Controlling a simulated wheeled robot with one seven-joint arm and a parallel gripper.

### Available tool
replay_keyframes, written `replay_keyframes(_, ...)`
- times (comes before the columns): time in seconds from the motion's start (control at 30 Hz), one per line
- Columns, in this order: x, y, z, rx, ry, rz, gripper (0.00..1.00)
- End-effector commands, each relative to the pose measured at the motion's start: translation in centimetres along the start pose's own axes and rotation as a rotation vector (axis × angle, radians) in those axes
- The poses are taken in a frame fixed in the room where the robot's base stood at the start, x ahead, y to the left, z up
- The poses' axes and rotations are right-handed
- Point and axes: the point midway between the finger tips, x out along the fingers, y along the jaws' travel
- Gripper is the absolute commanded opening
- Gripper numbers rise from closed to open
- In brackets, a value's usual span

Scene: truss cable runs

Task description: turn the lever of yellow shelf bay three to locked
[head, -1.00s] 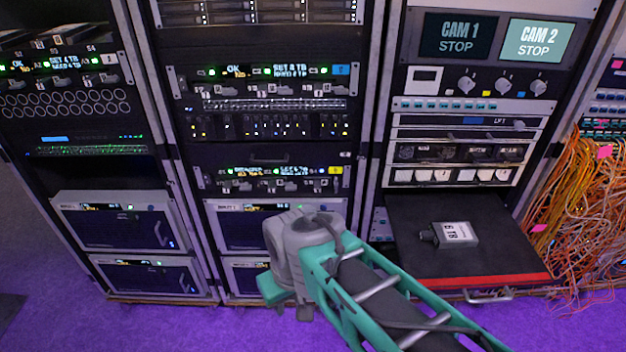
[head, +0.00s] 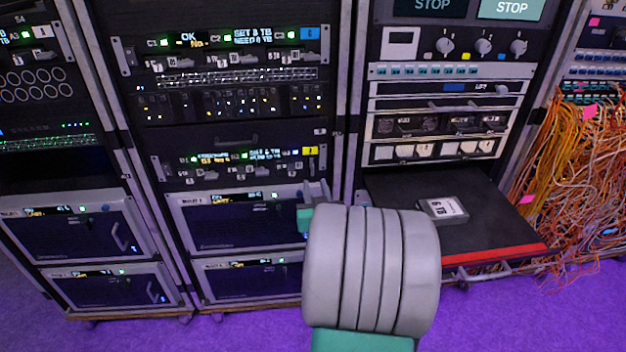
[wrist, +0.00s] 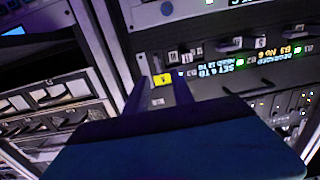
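The yellow shelf (head: 240,160) is the lower lever panel in the middle rack, with a yellow tag (head: 311,151) at its right end. A row of small grey levers (head: 264,165) runs under its displays; I cannot read the bay numbers or lever positions. The wrist view shows the yellow tag (wrist: 162,79) and a lever (wrist: 238,43), upside down. My gripper (head: 312,203) is just below the shelf's right end, mostly hidden by my grey wrist. Its dark body fills the lower wrist view.
A similar shelf with a blue tag (head: 311,32) sits higher. Handled units (head: 235,222) lie below the yellow shelf. To the right, a pulled-out drawer (head: 400,235) carries a small labelled box (head: 443,209). Loose orange cables (head: 570,180) hang further right. Purple floor is open in front.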

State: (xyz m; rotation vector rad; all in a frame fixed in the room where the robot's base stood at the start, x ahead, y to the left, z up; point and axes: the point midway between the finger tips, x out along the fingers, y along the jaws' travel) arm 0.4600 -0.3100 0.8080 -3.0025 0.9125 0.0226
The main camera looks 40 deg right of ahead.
Motion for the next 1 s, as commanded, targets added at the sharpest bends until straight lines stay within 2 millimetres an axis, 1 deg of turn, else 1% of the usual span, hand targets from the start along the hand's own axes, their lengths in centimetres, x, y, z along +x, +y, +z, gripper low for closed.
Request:
replay_keyframes(0.03, 0.3, 0.4, -0.2, 0.001, 0.013, 0.011, 0.29)
replay_keyframes(0.17, 2.0, 0.3, -0.4, 0.001, 0.014, 0.009, 0.29)
replay_keyframes(0.3, 4.8, 0.3, -0.5, 0.001, 0.015, 0.008, 0.29)
replay_keyframes(0.4, 6.5, 0.4, -0.4, 0.001, 0.015, 0.009, 0.29)
replay_keyframes(0.5, 7.4, 0.4, -0.4, 0.001, 0.015, 0.009, 0.29)
replay_keyframes(0.6, 7.8, 0.4, -0.5, 0.002, 0.015, 0.01, 0.29)
replay_keyframes(0.77, 7.7, 0.4, -0.5, 0.002, 0.015, 0.01, 0.29)
replay_keyframes(1.0, 7.7, 0.4, -0.5, 0.001, 0.015, 0.01, 0.11)
